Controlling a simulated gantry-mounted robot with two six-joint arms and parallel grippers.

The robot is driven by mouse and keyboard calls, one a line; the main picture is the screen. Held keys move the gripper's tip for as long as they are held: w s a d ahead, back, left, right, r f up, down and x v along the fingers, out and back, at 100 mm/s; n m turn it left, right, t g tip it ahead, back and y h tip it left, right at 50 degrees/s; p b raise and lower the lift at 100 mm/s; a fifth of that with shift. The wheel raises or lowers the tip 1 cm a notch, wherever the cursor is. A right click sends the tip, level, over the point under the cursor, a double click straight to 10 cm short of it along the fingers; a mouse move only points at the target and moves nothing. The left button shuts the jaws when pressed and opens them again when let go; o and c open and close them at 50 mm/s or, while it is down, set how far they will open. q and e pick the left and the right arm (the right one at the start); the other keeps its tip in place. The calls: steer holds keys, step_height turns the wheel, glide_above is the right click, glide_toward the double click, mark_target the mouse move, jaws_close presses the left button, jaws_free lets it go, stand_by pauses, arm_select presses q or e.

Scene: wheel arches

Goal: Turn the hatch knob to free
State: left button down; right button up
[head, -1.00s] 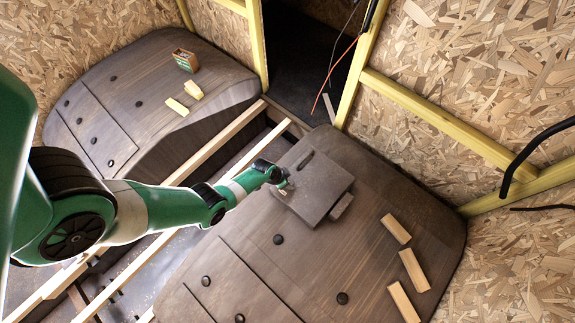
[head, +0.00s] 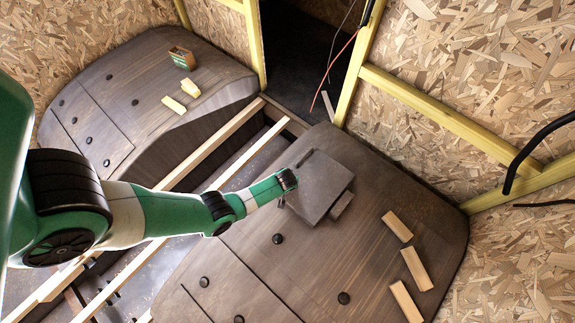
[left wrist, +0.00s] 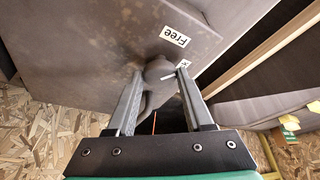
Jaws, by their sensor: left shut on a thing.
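The grey hatch (head: 325,188) lies on the right-hand wheel arch in the head view. My left gripper (left wrist: 160,74) is shut on the grey hatch knob (left wrist: 157,68), with one finger on each side of it. A white line on the knob slants toward the right finger. A white label reading "Free" (left wrist: 175,37) is above the knob in the left wrist view. A second label (left wrist: 184,64) is mostly hidden by the knob and finger. In the head view my left wrist (head: 286,181) is at the hatch's left edge and hides the knob. My right gripper is not seen.
Wooden blocks (head: 397,227) lie on the right-hand arch near the hatch. Further blocks (head: 174,104) and a small box (head: 182,58) sit on the left-hand arch. Wooden beams (head: 225,137) run between the arches. A red wire (head: 325,85) hangs behind.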

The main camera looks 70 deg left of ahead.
arm_select(q)
steer(key=n, duration=0.1)
steer(key=n+g, duration=0.1)
steer(key=n, duration=0.1)
steer(key=shift+w+d+n, duration=0.1)
steer(key=shift+w+n, duration=0.05)
steer(key=shift+n, duration=0.15)
steer(key=shift+w+f+n+g, duration=0.1)
steer(key=shift+n+g, duration=0.6)
steer(key=shift+n, duration=0.8)
steer(key=shift+c, duration=1.5)
jaws_free()
steer(key=p+v, duration=1.1)
steer(key=shift+d+r, duration=0.3)
